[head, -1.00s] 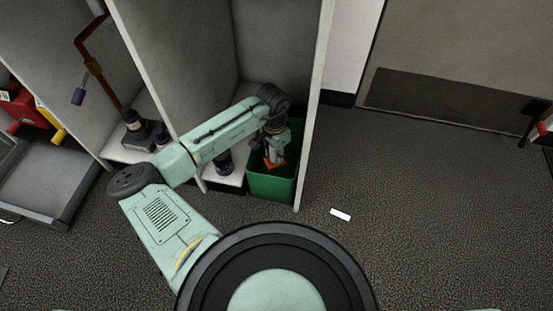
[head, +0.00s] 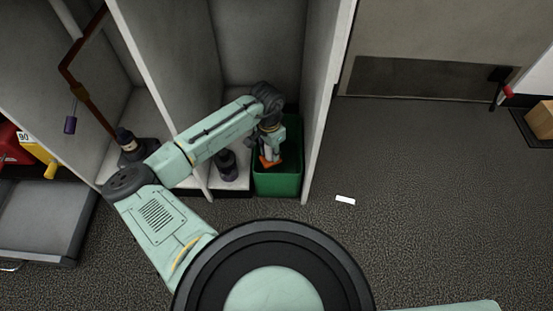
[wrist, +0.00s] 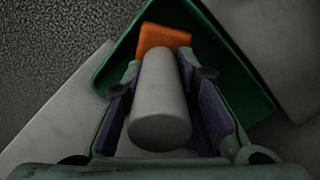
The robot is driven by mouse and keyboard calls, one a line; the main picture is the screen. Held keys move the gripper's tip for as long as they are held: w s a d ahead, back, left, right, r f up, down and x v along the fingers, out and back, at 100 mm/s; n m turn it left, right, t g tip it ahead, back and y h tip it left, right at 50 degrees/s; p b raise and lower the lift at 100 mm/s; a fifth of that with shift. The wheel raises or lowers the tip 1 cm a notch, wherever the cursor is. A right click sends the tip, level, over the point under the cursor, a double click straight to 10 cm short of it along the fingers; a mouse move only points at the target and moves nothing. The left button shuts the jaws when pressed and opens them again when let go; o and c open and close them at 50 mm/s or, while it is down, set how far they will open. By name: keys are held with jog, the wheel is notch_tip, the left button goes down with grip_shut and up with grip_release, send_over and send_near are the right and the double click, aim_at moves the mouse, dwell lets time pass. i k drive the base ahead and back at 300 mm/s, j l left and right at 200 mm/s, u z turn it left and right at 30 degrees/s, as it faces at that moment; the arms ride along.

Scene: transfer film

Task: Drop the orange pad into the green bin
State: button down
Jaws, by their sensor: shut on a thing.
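The orange pad (head: 269,161) hangs at my gripper (head: 269,146), over the mouth of the green bin (head: 278,186) in the head view. In the wrist view, the pad (wrist: 163,38) lies at the far end of a pale grey cylinder (wrist: 158,105) between my fingers (wrist: 160,75). The cylinder appears joined to the pad. The jaws are shut on this piece. The bin's green rim (wrist: 243,82) surrounds the pad in that view. The pad's height above the bin floor is hard to tell, and my wrist hides part of the bin's inside.
The bin stands in a narrow bay between a grey divider (head: 165,85) and a pale side panel (head: 322,110). A dark bottle-like item (head: 226,161) stands on the shelf left of the bin. A white card (head: 345,200) lies on the open floor to the right.

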aim_at(282, 168)
jog(key=j+z, duration=0.2)
jog(key=j, duration=0.25)
jog(key=k+j+z, duration=0.25)
jog(key=j, duration=0.15)
jog(key=j+z, duration=0.4)
jog(key=k+j+z, duration=0.15)
jog(key=j+z, duration=0.25)
